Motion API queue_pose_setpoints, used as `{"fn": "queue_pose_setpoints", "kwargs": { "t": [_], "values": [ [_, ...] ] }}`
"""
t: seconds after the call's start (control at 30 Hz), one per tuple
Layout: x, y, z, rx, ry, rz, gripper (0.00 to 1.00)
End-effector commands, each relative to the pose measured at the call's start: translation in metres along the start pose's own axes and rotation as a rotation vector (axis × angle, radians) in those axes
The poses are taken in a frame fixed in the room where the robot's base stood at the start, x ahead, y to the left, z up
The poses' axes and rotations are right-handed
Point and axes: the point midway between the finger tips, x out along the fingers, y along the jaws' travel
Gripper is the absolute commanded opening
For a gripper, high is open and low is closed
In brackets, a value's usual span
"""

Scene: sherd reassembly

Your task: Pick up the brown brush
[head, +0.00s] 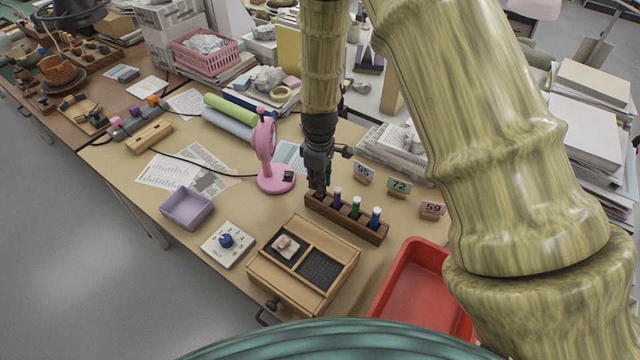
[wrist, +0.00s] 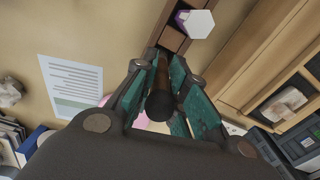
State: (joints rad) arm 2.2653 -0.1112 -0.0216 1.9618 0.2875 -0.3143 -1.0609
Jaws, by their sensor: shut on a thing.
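My gripper (head: 319,188) is over the left end of a dark wooden rack (head: 346,222) in the head view. In the wrist view the brown brush (wrist: 160,92), a brown shaft with a dark rounded end, is between the teal fingers (wrist: 162,85) of my gripper, which is shut on it. The fingers mostly hide the brush in the head view. I cannot tell whether its lower end is in the rack. Purple (head: 337,196), green (head: 355,208) and blue (head: 375,217) pieces stand upright in the rack, to the right of my gripper.
A pink stand (head: 268,160) is close to the left of my gripper. Number cards, such as 95 (head: 363,173), stand behind the rack. A wooden divided box (head: 258,278) and a red tray (head: 400,283) are in front. A lilac bin (head: 186,208) and a dial plate (head: 228,243) are left.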

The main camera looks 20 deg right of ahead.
Motion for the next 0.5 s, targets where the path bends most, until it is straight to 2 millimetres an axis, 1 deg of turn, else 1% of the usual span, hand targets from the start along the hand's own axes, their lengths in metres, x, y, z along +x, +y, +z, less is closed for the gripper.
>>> {"fn": "queue_pose_setpoints", "kwargs": {
  "t": [0.3, 0.5],
  "values": [
    [-0.045, 0.001, -0.001, -0.001, 0.003, 0.003, 0.0],
    [-0.07, 0.0, -0.001, -0.001, 0.003, 0.002, 0.0]
  ]
}}
